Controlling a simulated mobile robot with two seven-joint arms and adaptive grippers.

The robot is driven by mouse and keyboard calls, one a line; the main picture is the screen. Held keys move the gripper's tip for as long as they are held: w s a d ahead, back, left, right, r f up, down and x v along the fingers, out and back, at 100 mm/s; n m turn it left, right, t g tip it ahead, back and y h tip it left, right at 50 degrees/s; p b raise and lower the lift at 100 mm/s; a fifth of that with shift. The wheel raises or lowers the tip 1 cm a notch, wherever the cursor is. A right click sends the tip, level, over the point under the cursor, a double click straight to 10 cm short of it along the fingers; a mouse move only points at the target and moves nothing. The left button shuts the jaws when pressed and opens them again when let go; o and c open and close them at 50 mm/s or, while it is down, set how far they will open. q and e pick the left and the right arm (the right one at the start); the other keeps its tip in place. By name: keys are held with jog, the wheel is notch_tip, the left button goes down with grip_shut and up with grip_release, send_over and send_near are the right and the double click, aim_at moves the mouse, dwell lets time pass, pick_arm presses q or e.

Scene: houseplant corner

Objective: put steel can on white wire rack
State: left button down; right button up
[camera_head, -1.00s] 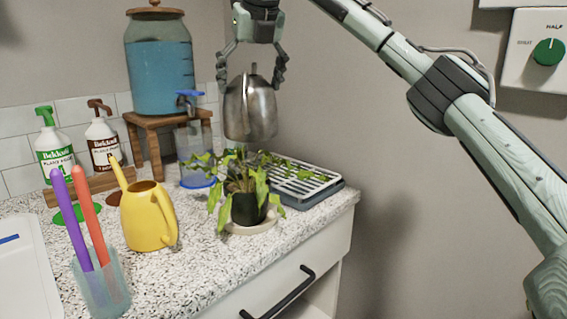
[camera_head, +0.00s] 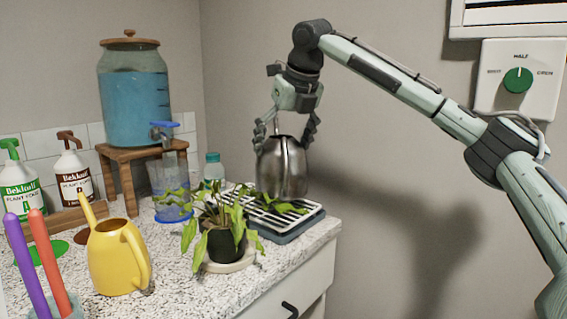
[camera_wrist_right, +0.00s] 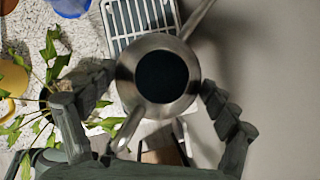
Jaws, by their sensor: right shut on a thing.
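The steel can (camera_head: 283,170) is upright in my right gripper (camera_head: 287,132), whose fingers close on it from both sides near its top. In the right wrist view I look down into the can's dark mouth (camera_wrist_right: 163,76), with the right gripper's fingers (camera_wrist_right: 158,85) on either side. The white wire rack (camera_head: 262,213) lies over a grey tray at the counter's right end. The can's base overlaps the rack's back right part in the head view; I cannot tell whether they touch. The rack (camera_wrist_right: 128,22) also shows beyond the can in the wrist view. My left gripper is not in view.
A potted plant (camera_head: 222,243) on a saucer stands before the rack, leaves reaching over it. A capped bottle (camera_head: 214,170), blue-based jug (camera_head: 168,183) and water dispenser (camera_head: 135,95) stand left. A yellow watering can (camera_head: 115,258) is at front left. The wall is close behind.

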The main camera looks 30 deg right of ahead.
jog(key=shift+f, duration=1.8)
jog(key=o, duration=1.7)
jog(key=shift+s+f, duration=0.1)
jog(key=shift+f, duration=0.1)
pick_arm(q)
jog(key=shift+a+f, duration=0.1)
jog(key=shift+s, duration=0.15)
pick_arm(e)
jog(key=shift+r, duration=0.25)
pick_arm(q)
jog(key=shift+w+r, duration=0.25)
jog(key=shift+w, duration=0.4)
pick_arm(e)
jog(key=v, duration=1.1)
jog(key=shift+s+r, duration=0.15)
jog(key=shift+r, duration=0.1)
